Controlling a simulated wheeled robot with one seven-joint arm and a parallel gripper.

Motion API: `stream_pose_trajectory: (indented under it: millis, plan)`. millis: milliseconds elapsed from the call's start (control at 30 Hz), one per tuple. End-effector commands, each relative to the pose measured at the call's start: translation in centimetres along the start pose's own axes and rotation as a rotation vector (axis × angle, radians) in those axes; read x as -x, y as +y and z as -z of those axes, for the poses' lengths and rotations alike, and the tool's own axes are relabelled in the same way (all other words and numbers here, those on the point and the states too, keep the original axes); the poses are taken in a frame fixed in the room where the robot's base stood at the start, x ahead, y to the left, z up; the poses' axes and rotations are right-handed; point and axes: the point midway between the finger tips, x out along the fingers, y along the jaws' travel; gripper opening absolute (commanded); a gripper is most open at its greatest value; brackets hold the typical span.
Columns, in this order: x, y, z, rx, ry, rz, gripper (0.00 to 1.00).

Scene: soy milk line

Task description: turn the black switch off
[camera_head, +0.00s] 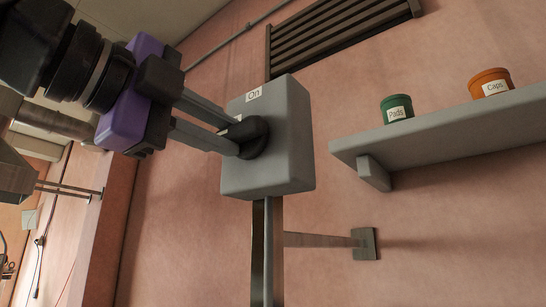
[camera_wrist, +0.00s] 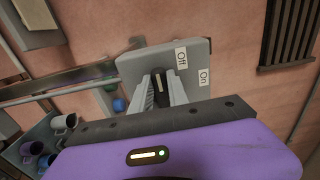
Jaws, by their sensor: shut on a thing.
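The black switch (camera_head: 256,140) is a round knob on the front of a grey box (camera_head: 284,150) on a post. An "On" label (camera_head: 254,94) is at the box's top; a second label is mostly hidden behind a finger. My gripper (camera_head: 238,134) reaches in from the left, its two grey fingers closed on the knob's sides. In the wrist view the knob (camera_wrist: 160,86) is between the fingertips and shows a pale pointer mark. The "Off" label (camera_wrist: 181,57) is up and right of the knob, and the "On" label (camera_wrist: 203,77) is right of it.
A grey shelf (camera_head: 440,140) at the right holds a green Pads tin (camera_head: 396,108) and an orange Caps tin (camera_head: 490,83). A slatted vent (camera_head: 340,36) is on the wall above. In the wrist view, mugs (camera_wrist: 62,124) stand at the lower left.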

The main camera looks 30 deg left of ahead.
Motion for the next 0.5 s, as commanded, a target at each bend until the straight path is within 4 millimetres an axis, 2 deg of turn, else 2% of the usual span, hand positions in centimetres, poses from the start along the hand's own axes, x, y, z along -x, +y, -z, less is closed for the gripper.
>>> stream_pose_trajectory:
  millis: [167,200,300,500]
  plan:
    - [0.09,0.08,-0.18,0.004,-0.003,0.0,0.0]
    - [0.09,0.09,-0.18,0.004,-0.002,0.0,0.24]
    - [0.07,0.09,-0.16,0.004,-0.002,0.0,0.42]
    - [0.03,0.06,-0.07,0.002,-0.001,0.0,0.42]
